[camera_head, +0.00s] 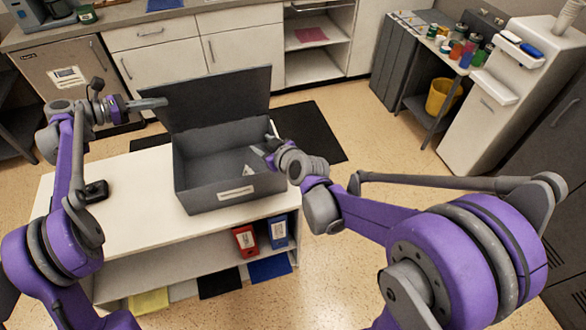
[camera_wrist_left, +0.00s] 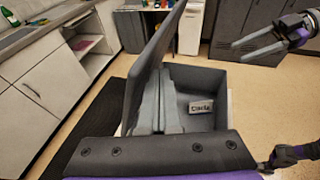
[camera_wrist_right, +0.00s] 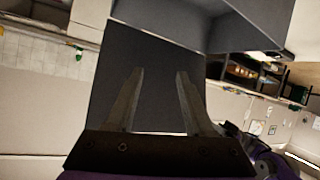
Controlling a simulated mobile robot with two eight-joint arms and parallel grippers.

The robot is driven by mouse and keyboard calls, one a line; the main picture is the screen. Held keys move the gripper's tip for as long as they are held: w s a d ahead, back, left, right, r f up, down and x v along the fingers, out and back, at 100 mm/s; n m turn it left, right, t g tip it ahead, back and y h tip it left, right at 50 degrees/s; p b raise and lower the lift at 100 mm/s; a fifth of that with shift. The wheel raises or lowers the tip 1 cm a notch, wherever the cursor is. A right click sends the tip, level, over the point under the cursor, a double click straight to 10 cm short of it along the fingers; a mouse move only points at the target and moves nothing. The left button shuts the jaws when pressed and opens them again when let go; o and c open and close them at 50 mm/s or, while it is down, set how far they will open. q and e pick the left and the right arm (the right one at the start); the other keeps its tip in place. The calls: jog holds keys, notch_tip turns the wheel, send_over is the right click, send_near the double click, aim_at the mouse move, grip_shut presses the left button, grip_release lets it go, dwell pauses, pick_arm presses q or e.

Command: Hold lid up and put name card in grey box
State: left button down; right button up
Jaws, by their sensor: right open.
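The grey box (camera_head: 215,193) stands on a white shelf unit with its lid (camera_head: 222,97) raised. My left gripper (camera_head: 158,103) is at the lid's left edge. In the left wrist view its fingers (camera_wrist_left: 160,75) lie close together, beside the lid's inner face (camera_wrist_left: 146,75). The white name card (camera_head: 248,170) is inside the box near the right wall; its lettering shows in the left wrist view (camera_wrist_left: 201,106). My right gripper (camera_head: 264,146) is at the box's right side, open and empty. In the right wrist view its fingers (camera_wrist_right: 159,75) are apart before a grey surface.
The white top (camera_head: 130,210) left of the box is clear except for a small black object (camera_head: 96,191). Red (camera_head: 245,240) and blue (camera_head: 277,231) binders stand on the shelf below. A counter, a side table and a white dispenser (camera_head: 505,100) stand behind.

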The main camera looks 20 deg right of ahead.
jog(key=s+d, duration=0.5)
jog(key=s, duration=0.6)
dwell(0.3)
jog(key=shift+w, duration=0.1)
pick_arm(q)
jog(key=s, duration=0.1)
jog(key=s+f, duration=0.1)
jog(key=s, duration=0.1)
jog(key=shift+s+f, duration=0.3)
jog(key=shift+f, duration=0.05)
pick_arm(e)
jog(key=shift+d, duration=0.1)
pick_arm(q)
jog(key=s+f, duration=0.2)
jog(key=s, duration=0.1)
jog(key=shift+s+f, duration=0.1)
jog(key=shift+s, duration=0.05)
dwell(0.4)
jog(key=shift+s, duration=0.1)
